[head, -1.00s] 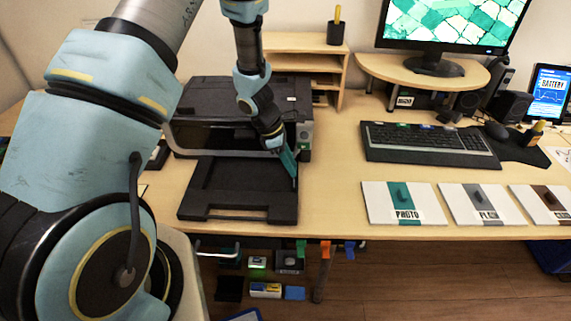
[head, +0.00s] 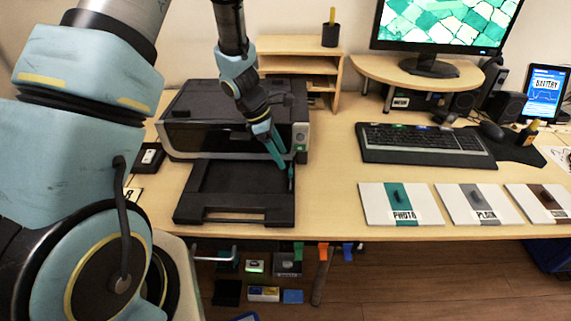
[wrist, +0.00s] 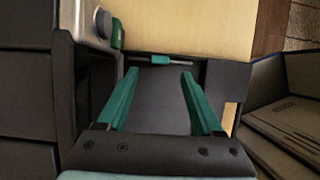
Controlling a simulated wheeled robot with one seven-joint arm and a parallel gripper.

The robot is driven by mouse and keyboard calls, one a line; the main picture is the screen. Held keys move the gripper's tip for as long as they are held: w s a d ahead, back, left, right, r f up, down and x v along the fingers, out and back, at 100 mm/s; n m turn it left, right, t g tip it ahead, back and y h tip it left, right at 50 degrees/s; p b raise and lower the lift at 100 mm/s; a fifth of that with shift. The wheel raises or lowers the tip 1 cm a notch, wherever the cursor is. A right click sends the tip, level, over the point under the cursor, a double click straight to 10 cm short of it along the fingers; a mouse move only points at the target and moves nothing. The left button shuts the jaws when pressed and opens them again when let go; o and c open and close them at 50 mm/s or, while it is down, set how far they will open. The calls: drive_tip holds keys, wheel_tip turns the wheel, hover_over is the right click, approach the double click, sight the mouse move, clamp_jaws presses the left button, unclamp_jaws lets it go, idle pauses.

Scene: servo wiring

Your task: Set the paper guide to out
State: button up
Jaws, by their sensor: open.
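The black printer (head: 215,137) stands on the desk with its dark paper tray (head: 215,192) extended toward the front. A small teal tab, which looks like the paper guide (head: 291,178), sits at the tray's right edge. In the wrist view the guide (wrist: 160,60) is a short teal piece with grey ends, lying across just beyond my fingertips. My gripper (head: 282,163) has teal fingers and is open over the tray's right side. In the wrist view my gripper (wrist: 160,73) has its two fingers apart, with only dark tray between them. I cannot tell whether a finger touches the guide.
White paper packs (head: 401,204) with labels lie at the front right. The keyboard (head: 420,143) lies behind them, and a wooden shelf (head: 297,60) stands behind the printer. Bare desk (head: 330,190) lies right of the tray. Several small items sit below the desk edge.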

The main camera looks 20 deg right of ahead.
drive_tip(key=v, duration=0.5)
drive_tip(key=shift+a+r, duration=0.1)
drive_tip(key=shift+r, duration=0.15)
drive_tip(key=s+a+r+m+t+y, duration=0.1)
drive_tip(key=a+r+m, duration=0.2)
drive_tip(key=a, duration=0.6)
drive_tip(key=s+a+r+m+t+y, duration=0.1)
drive_tip(key=a+r+m, duration=0.3)
drive_tip(key=a, duration=0.6)
drive_tip(key=s+a+r+m+t+y, duration=0.1)
drive_tip(key=s+a+r+m, duration=0.2)
drive_tip(key=a+m, duration=0.4)
drive_tip(key=shift+a+r+y, duration=0.35)
drive_tip(key=shift+a+y, duration=0.05)
drive_tip(key=shift+a, duration=0.75)
